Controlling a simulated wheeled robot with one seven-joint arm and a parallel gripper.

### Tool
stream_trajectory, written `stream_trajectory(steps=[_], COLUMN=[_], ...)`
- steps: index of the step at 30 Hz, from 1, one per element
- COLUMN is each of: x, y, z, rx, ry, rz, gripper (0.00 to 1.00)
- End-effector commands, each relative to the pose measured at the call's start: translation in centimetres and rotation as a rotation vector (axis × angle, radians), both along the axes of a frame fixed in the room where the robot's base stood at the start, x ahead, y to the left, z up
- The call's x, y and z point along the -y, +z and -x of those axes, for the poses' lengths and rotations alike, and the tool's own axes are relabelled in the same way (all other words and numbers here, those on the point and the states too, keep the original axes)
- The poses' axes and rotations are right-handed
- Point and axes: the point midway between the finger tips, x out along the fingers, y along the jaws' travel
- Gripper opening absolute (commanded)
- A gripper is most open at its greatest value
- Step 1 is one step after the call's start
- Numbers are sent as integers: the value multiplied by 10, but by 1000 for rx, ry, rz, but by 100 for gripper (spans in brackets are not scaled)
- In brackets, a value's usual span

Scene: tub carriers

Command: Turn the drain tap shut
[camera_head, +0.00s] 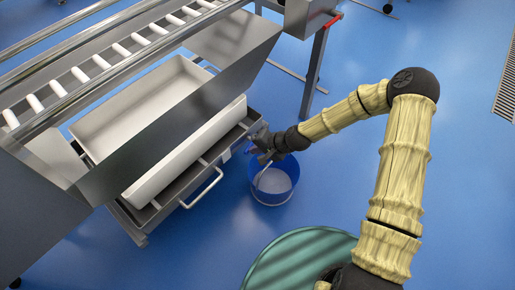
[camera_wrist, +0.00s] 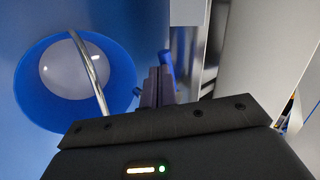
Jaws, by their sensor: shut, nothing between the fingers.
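The drain tap's blue lever (camera_wrist: 167,68) shows just beyond my fingertips in the wrist view. In the head view a small blue part (camera_head: 249,149) shows beside my gripper, at the corner of the tub carrier. The tap body is mostly hidden, and I cannot tell how far the lever is turned. My gripper (camera_head: 262,158) is shut and empty, with its fingers (camera_wrist: 158,84) together close beside the lever. I cannot tell whether they touch it. The white tub (camera_head: 185,160) sits on the grey wheeled carrier (camera_head: 185,190).
A blue bucket (camera_head: 270,190) with a metal handle stands on the floor under my gripper; it also fills the left of the wrist view (camera_wrist: 120,85). A roller conveyor (camera_head: 100,62) with a steel side panel runs over the tub. Blue floor is open at the right.

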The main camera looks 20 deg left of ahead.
Motion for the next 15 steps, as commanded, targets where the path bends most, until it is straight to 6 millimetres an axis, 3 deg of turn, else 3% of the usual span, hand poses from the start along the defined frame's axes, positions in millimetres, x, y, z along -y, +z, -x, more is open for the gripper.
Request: stream_trajectory(steps=[15], x=[-14], y=[0], z=[4], rx=[-1], ry=[2], rz=[0], gripper=[0])
